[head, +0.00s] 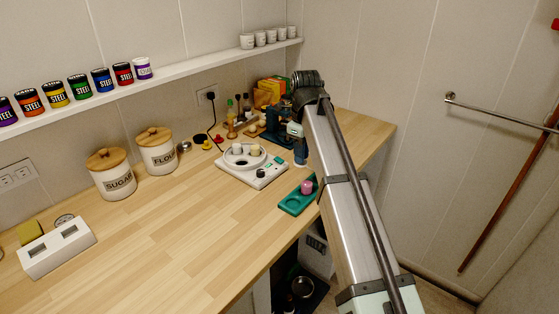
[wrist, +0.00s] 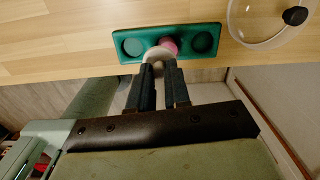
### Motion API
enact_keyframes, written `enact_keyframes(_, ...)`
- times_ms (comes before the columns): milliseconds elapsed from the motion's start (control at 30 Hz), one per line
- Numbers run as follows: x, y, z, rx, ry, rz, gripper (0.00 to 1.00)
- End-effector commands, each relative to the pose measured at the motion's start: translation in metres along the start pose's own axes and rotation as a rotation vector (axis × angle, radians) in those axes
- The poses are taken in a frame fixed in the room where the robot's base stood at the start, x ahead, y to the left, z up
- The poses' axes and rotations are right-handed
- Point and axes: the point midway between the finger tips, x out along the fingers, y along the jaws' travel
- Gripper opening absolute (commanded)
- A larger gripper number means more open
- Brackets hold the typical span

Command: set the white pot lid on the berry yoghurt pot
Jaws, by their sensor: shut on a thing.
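The berry yoghurt pot, a small pink pot (head: 307,187), stands in the green tray (head: 290,206) near the counter's front edge. In the wrist view the pink pot (wrist: 171,45) is in the tray's middle, between two round empty wells. My gripper (wrist: 160,68) has its fingers close together, shut on a pale round piece, which looks like the white pot lid (wrist: 156,54). The lid overlaps part of the pot in this view; whether they touch I cannot tell.
A white appliance (head: 272,178) with a round dish holding small jars stands left of the tray. A round, pale-rimmed thing with a black knob (wrist: 295,16) shows in the wrist view. Bottles and boxes stand behind. Canisters (head: 156,152) are farther left; the front-left counter is mostly clear.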

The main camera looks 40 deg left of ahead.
Motion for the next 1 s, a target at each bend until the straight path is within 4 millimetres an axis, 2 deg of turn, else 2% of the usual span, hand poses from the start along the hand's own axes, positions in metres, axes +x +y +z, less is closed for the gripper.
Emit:
enact_keyframes(33,-0.004,-0.009,-0.009,0.012,-0.001,-0.002,0.0)
enact_keyframes(133,-0.011,-0.018,-0.02,-0.003,-0.001,0.001,0.0)
enact_keyframes(467,-0.009,-0.013,-0.02,-0.121,0.01,0.016,0.0)
enact_keyframes(767,0.005,-0.013,-0.02,-0.121,0.011,0.017,0.0)
enact_keyframes(1000,0.023,-0.012,-0.02,-0.121,0.01,0.016,0.0)
